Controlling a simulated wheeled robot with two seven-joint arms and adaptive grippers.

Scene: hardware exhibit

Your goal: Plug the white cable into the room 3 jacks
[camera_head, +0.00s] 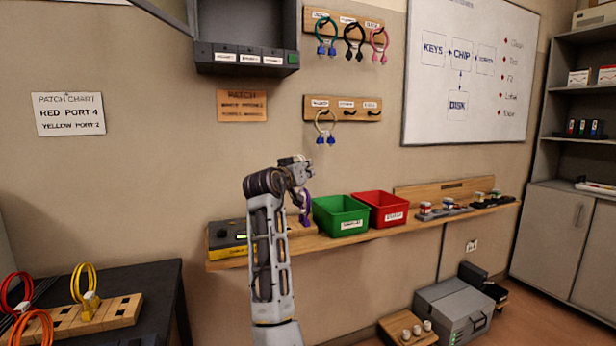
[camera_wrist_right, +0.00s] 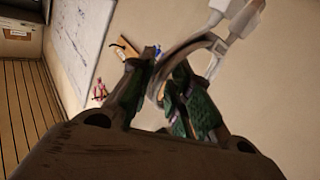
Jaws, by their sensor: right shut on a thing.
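My right gripper (camera_head: 298,175) is raised in front of the wall, above the wooden shelf. In the right wrist view its green-padded fingers (camera_wrist_right: 168,92) are shut on a looped white cable (camera_wrist_right: 243,20), whose white plugs stick out at the upper right. In the head view the cable is mostly hidden by the gripper. A dark wall box (camera_head: 245,58) at the top has a row of white labels along its front; their text is too small to read, so I cannot tell which is room 3. My left gripper is out of view.
Upper pegs (camera_head: 345,22) hold green, black and pink cables; the lower peg rack (camera_head: 342,108) holds a pale cable with blue plugs. A purple item (camera_head: 303,207) is below my gripper. A green bin (camera_head: 341,216) and red bin (camera_head: 381,208) stand on the shelf (camera_head: 330,241).

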